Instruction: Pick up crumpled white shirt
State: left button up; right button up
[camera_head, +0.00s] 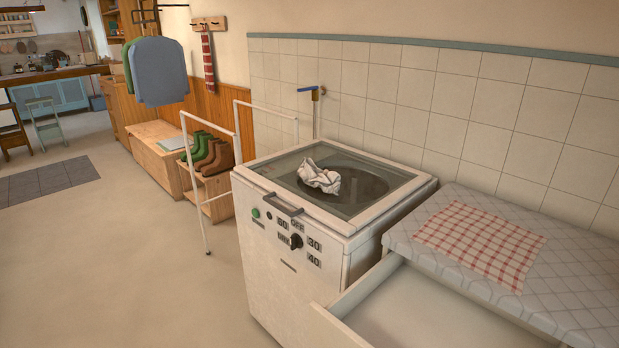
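A crumpled white shirt (319,176) lies in a small heap on the glass lid of a white washing machine (290,270), left of the lid's middle. The lid (372,205) looks shut, with a dark round drum showing through the glass. A grey handle (283,204) sits at the lid's front edge. Neither of my grippers shows in the head view.
A quilted surface with a red checked cloth (480,240) stands right of the machine, above an open white drawer (400,310). A white rail frame (193,190) and boots (208,153) stand to the left. The floor at left is clear.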

aim_at(329, 182)
jog(key=j+z, duration=0.1)
jog(key=z, duration=0.4)
jog(key=i+j+z, duration=0.15)
jog(key=z, duration=0.35)
jog(key=i+j+z, duration=0.1)
jog(key=j+z, duration=0.4)
jog(key=j, duration=0.65)
jog(key=j+z, duration=0.5)
jog(key=j, duration=0.65)
jog(key=k, duration=0.05)
